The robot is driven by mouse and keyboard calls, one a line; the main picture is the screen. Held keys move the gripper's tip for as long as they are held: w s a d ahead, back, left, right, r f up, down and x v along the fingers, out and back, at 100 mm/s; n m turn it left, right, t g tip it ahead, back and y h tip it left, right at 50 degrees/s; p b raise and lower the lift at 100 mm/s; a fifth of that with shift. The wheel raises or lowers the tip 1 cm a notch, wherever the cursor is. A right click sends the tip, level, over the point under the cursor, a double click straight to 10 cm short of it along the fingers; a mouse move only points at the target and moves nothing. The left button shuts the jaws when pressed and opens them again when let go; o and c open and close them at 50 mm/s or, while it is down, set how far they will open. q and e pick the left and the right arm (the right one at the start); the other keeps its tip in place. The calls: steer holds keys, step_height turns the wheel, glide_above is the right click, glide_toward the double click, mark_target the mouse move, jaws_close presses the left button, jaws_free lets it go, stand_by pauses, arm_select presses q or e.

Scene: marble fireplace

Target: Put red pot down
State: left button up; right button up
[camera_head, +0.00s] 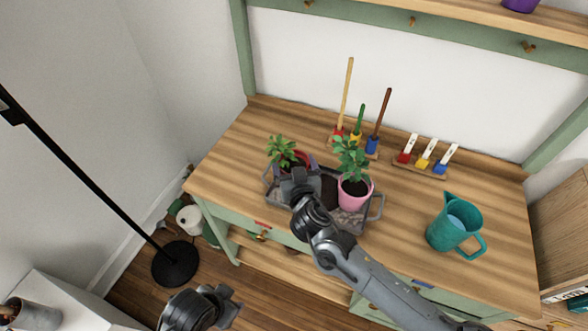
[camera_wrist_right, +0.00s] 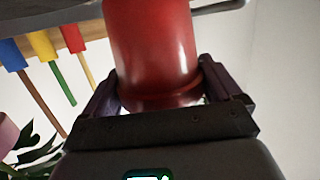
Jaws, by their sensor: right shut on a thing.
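In the right wrist view, the red pot (camera_wrist_right: 150,45) sits between the two fingers of my right gripper (camera_wrist_right: 160,92). I cannot tell whether its base touches the tray. A pink pot (camera_head: 354,193) with a plant stands in the tray's right part. My left gripper (camera_head: 222,303) is empty, low in front of the bench.
Behind the tray stand hand tools with red, yellow and blue ends in a rack (camera_head: 372,153). A second rack (camera_head: 420,166) holds smaller tools. A teal watering jug (camera_head: 452,228) stands at the right. The bench top (camera_head: 235,150) is clear left of the tray.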

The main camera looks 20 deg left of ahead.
arm_select(q)
steer(key=shift+a+f, duration=0.1)
steer(key=shift+f, duration=0.05)
arm_select(e)
steer(key=shift+f, duration=0.35)
steer(key=shift+f, duration=0.2)
steer(key=o, duration=1)
arm_select(q)
steer(key=shift+f, duration=0.1)
arm_select(e)
steer(key=shift+r, duration=0.1)
